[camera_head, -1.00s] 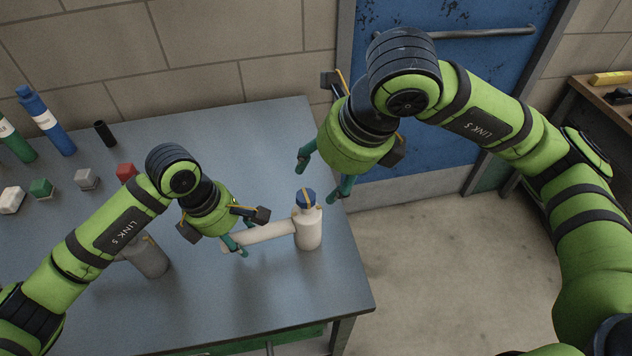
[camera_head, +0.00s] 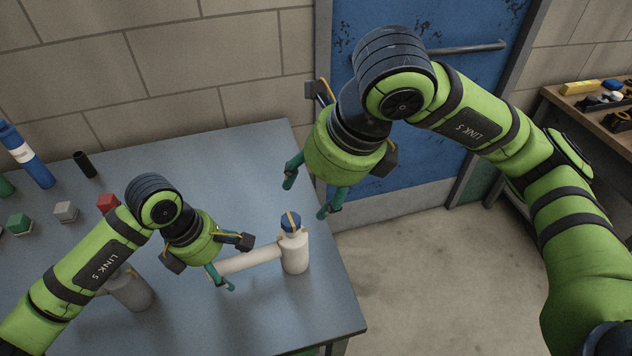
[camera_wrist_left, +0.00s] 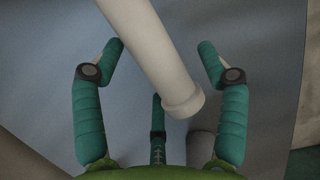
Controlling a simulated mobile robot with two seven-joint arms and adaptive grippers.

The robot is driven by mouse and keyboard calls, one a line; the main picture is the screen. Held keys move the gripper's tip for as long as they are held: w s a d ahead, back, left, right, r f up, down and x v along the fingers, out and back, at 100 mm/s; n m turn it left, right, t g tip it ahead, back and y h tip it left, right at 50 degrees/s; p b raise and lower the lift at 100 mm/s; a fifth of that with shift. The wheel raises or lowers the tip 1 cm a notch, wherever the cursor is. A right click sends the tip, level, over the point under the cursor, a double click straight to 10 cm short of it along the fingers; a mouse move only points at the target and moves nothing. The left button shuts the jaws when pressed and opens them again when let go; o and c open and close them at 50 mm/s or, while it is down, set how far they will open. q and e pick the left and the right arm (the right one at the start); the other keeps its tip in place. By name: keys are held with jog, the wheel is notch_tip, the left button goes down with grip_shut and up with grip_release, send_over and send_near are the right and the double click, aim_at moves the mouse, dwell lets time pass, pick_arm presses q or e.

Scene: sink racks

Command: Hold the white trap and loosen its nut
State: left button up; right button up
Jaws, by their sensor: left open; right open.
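The white trap (camera_head: 294,256) stands upright near the table's right edge, with a side pipe running left from it. My left gripper (camera_head: 224,277) is open at the free end of the side pipe. In the left wrist view the pipe (camera_wrist_left: 150,45) runs between the spread fingers of the left gripper (camera_wrist_left: 160,46), with gaps on both sides. My right gripper (camera_head: 306,196) is open and empty, above and slightly right of the nut in the picture, apart from it.
A grey cylinder (camera_head: 132,292) stands below my left arm. Red (camera_head: 107,203), grey (camera_head: 66,211) and green (camera_head: 20,224) blocks, a black tube (camera_head: 84,164) and a blue bottle (camera_head: 28,158) are on the left. The table (camera_head: 240,160) is clear behind the trap.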

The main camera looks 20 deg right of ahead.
pick_arm(q)
jog(key=v, duration=1.2)
jog(key=shift+s+f, duration=0.1)
